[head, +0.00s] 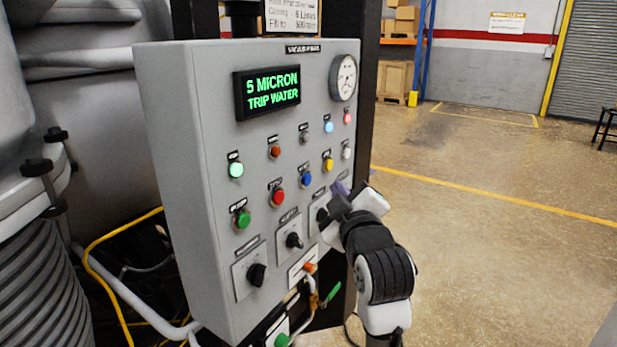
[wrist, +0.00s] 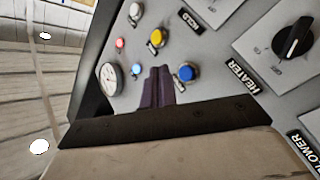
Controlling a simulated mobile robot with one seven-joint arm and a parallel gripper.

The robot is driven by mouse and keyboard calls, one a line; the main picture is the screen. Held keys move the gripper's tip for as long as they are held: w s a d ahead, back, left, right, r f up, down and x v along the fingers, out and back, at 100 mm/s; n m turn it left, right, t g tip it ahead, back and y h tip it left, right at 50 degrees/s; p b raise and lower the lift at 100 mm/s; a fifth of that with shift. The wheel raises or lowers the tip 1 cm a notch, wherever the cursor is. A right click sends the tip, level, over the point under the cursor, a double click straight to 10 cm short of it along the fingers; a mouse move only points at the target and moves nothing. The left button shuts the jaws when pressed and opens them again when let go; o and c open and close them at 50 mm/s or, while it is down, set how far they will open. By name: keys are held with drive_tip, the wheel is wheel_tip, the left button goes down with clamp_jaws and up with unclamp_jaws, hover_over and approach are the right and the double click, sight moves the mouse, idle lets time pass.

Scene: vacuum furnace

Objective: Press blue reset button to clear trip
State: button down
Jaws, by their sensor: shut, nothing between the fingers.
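The blue button (head: 306,178) is on the front of the grey control panel (head: 180,150), between a red and a yellow button. In the wrist view the blue button (wrist: 188,73) shows just right of my fingertips. My gripper (head: 340,189) is at the panel's right side in the head view, a little right of and below the blue button. Its purple fingers (wrist: 157,85) are shut with nothing between them. I cannot tell how far the tips are from the panel face. The display (head: 267,91) reads "5 MICRON TRIP WATER" in green.
Nearby are a red button (head: 277,196), a yellow button (head: 328,164) and a lit light-blue lamp (head: 328,127). Black rotary knobs (head: 294,240) stick out below. A round gauge (head: 343,77) is at the upper right. Open floor (head: 480,240) lies to the right; a yellow hose (head: 92,270) is at left.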

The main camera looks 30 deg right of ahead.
drive_tip(key=shift+w+a, duration=0.35)
drive_tip(key=shift+w, duration=0.5)
drive_tip(key=shift+w+a, duration=0.35)
drive_tip(key=shift+w, duration=0.45)
drive_tip(key=shift+w, duration=0.1)
idle(0.8)
drive_tip(key=shift+w+a, duration=0.15)
drive_tip(key=shift+w, duration=0.1)
drive_tip(key=shift+w+a, duration=0.15)
drive_tip(key=shift+w, duration=0.2)
idle(0.8)
drive_tip(key=shift+s, duration=0.1)
drive_tip(key=shift+s+d, duration=0.3)
drive_tip(key=shift+s, duration=0.35)
drive_tip(key=shift+s+d+b, duration=0.25)
drive_tip(key=shift+s+d, duration=0.05)
drive_tip(key=shift+s, duration=0.45)
drive_tip(key=shift+s+d+b, duration=0.2)
drive_tip(key=shift+s+d, duration=0.15)
drive_tip(key=shift+s, duration=0.45)
drive_tip(key=shift+s+d+b, duration=0.25)
drive_tip(key=shift+s+d, duration=0.05)
drive_tip(key=shift+s, duration=0.45)
